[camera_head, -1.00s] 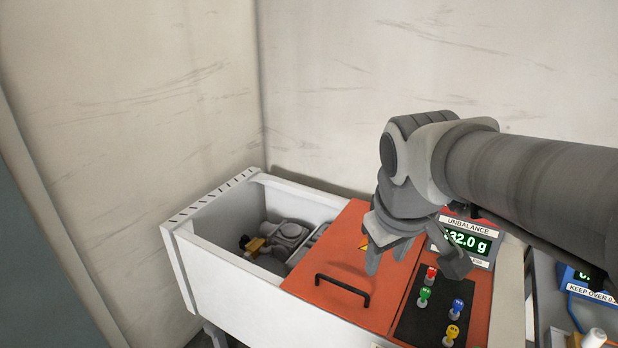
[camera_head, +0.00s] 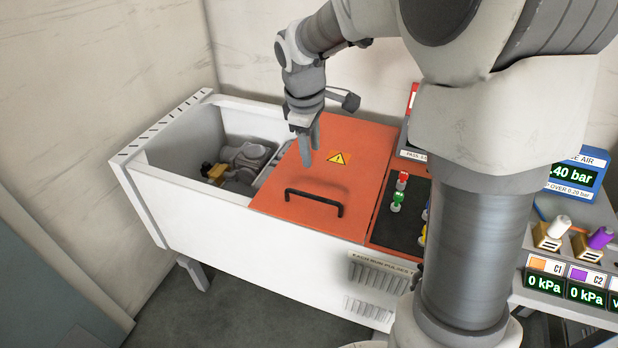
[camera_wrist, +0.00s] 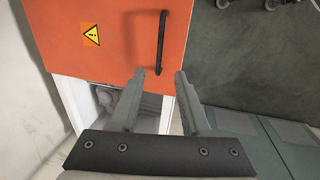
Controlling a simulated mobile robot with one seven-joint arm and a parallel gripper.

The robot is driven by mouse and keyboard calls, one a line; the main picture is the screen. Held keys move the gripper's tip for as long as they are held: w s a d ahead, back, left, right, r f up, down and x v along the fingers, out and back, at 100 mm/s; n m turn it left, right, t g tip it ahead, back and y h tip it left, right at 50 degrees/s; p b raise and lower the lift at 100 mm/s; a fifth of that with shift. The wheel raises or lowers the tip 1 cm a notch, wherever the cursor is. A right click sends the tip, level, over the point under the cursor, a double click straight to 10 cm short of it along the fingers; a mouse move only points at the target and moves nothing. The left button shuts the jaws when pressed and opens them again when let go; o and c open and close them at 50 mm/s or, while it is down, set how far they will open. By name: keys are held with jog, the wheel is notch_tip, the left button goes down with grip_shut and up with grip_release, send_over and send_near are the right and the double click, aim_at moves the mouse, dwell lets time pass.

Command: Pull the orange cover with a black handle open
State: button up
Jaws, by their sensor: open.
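The orange cover (camera_head: 290,185) lies flat over the right part of the white box, with a yellow warning triangle on it. Its black handle (camera_head: 314,201) is a bar along the front edge. In the wrist view the cover (camera_wrist: 115,40) fills the upper left, and the handle (camera_wrist: 161,38) stands just beyond the fingertips. My gripper (camera_head: 310,150) is above the cover, behind the handle and apart from it. In the wrist view my gripper (camera_wrist: 160,72) has its two fingers spread with nothing between them.
The open left part of the white box (camera_head: 240,255) holds grey machine parts (camera_head: 243,160). A black button panel (camera_head: 395,215) sits right of the cover. A gauge unit (camera_head: 570,180) stands further right, partly behind my arm. Floor is clear in front.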

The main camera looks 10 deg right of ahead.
aim_at(315, 196)
jog(key=w+f+b, duration=0.1)
jog(key=f, duration=0.4)
jog(key=d+f+b, duration=0.1)
jog(key=f, duration=0.5)
jog(key=w+f+b, duration=0.1)
jog(key=f, duration=0.4)
jog(key=shift+w+d+f, duration=0.15)
jog(key=shift+w+d, duration=0.2)
jog(key=shift+d, duration=0.05)
jog(key=shift+c, duration=0.2)
grip_shut()
dwell(0.3)
